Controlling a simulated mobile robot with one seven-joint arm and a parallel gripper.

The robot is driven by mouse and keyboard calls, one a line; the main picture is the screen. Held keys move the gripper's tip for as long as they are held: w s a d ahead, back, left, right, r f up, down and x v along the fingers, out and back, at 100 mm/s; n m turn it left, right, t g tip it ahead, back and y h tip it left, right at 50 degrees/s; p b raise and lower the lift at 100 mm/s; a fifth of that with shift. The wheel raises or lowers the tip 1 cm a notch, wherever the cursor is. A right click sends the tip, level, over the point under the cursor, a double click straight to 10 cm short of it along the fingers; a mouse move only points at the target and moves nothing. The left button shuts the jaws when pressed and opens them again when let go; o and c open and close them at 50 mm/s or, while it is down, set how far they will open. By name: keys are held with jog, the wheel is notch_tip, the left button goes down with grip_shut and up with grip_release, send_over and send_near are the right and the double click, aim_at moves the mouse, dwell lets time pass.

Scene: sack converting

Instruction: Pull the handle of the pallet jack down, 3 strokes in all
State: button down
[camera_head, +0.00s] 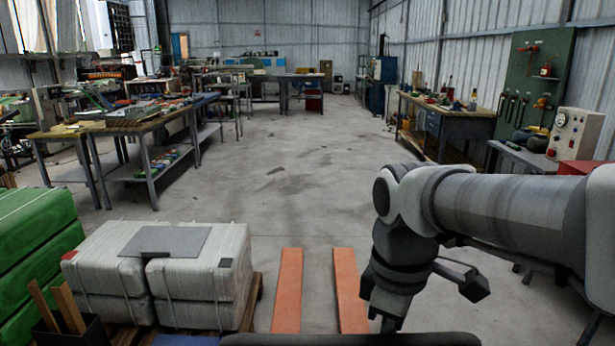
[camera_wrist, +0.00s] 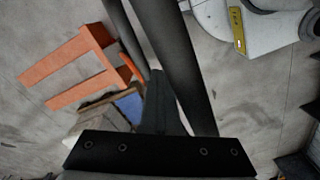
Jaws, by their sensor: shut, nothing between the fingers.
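The pallet jack shows as two orange forks (camera_head: 287,290) on the floor at bottom centre in the head view. In the wrist view its orange body and forks (camera_wrist: 68,62) lie at upper left. A long dark bar (camera_wrist: 172,50), apparently the jack's handle, slants down from the top, with a thinner dark bar beside it. My gripper (camera_wrist: 160,76) is shut and empty, its fingers close beside the dark bar. I cannot tell whether they touch. In the head view my arm points down right of the forks, and the fingertips are hidden below the picture's edge.
Wrapped white bales (camera_head: 195,275) sit on a wooden pallet left of the forks. Green sacks (camera_head: 35,255) stand at far left. Workbenches (camera_head: 135,120) line the left, and another bench (camera_head: 445,118) stands at right. The floor beyond the forks is clear.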

jog(key=w+r+p, duration=0.2)
jog(key=w+p, duration=0.1)
jog(key=w, duration=0.3)
jog(key=shift+w+r+p, duration=0.2)
jog(key=shift+r+p, duration=0.15)
jog(key=w+r+p, duration=0.2)
jog(key=w+p, duration=0.2)
jog(key=w, duration=0.2)
jog(key=shift+w, duration=0.3)
jog(key=shift+d+r, duration=0.1)
jog(key=w+r+p, duration=0.1)
jog(key=w+p, duration=0.3)
jog(key=w, duration=0.3)
jog(key=shift+r+p, duration=0.3)
jog(key=shift+p, duration=0.1)
